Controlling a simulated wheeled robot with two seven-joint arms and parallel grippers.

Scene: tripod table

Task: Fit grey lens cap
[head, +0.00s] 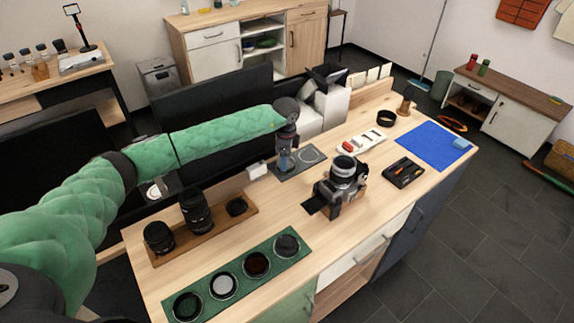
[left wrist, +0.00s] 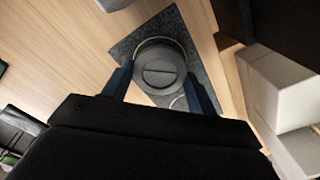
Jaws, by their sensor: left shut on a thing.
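My left gripper (head: 286,163) reaches down over the left part of a dark grey mat (head: 299,172). In the left wrist view its two blue fingers sit on either side of a round grey lens cap (left wrist: 159,68) with a slot across its top, and are shut on it. The cap is over the mat; I cannot tell if it still touches it. A camera (head: 335,192) stands to the right of the mat, its lens (head: 344,168) pointing up. My right gripper is in neither view.
A green tray (head: 240,272) of round filters and a wooden tray (head: 222,220) with black lenses lie nearer. A black tool tray (head: 403,172) and blue cloth (head: 433,145) lie to the right.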

